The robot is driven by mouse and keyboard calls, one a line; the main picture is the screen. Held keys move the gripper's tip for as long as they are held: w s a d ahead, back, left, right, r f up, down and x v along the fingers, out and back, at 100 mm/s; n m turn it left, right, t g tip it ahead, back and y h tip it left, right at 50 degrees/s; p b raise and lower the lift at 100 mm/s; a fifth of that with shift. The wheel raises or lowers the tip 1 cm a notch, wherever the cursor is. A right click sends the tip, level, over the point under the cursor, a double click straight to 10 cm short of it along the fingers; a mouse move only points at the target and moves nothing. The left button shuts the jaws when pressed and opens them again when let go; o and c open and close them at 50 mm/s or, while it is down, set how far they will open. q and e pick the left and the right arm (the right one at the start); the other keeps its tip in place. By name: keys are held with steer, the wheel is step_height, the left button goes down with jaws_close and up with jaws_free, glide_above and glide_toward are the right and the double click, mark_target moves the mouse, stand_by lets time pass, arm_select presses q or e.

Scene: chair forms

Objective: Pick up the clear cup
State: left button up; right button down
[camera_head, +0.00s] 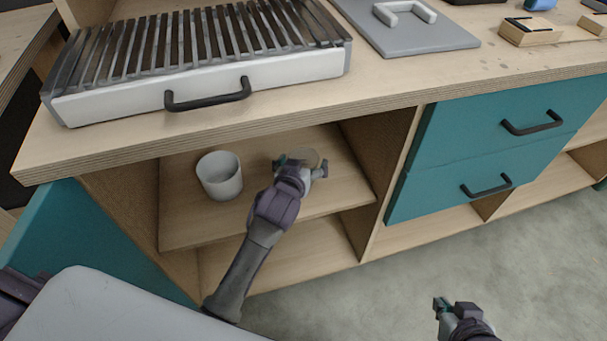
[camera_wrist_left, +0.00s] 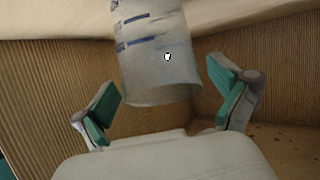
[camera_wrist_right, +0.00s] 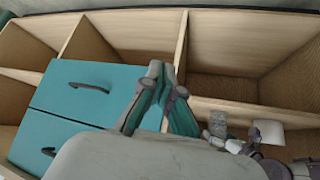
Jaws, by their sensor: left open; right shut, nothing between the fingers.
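The clear cup (camera_wrist_left: 155,60), see-through with blue markings, stands on the upper shelf of the open compartment. In the left wrist view it sits ahead of the two spread fingers of my left gripper (camera_wrist_left: 165,92), with a gap on each side. In the head view my left gripper (camera_head: 299,170) hides most of the cup (camera_head: 308,157). It also shows small in the right wrist view (camera_wrist_right: 217,121). My right gripper (camera_head: 441,304) is shut and empty, away from the cabinet over the floor; its closed fingers also show in the right wrist view (camera_wrist_right: 161,92).
A white cup (camera_head: 219,175) stands on the same shelf, left of my left gripper. The countertop (camera_head: 380,103) overhangs the compartment, and a grill (camera_head: 200,75) sits on it. Teal drawers (camera_head: 480,150) with dark handles are to the right. Grey floor (camera_head: 370,290) is free in front.

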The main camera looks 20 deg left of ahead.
arm_select(q)
steer(key=shift+w+f, duration=0.15)
steer(key=shift+w, duration=0.25)
steer(key=c, duration=0.9)
steer(key=shift+o, duration=0.2)
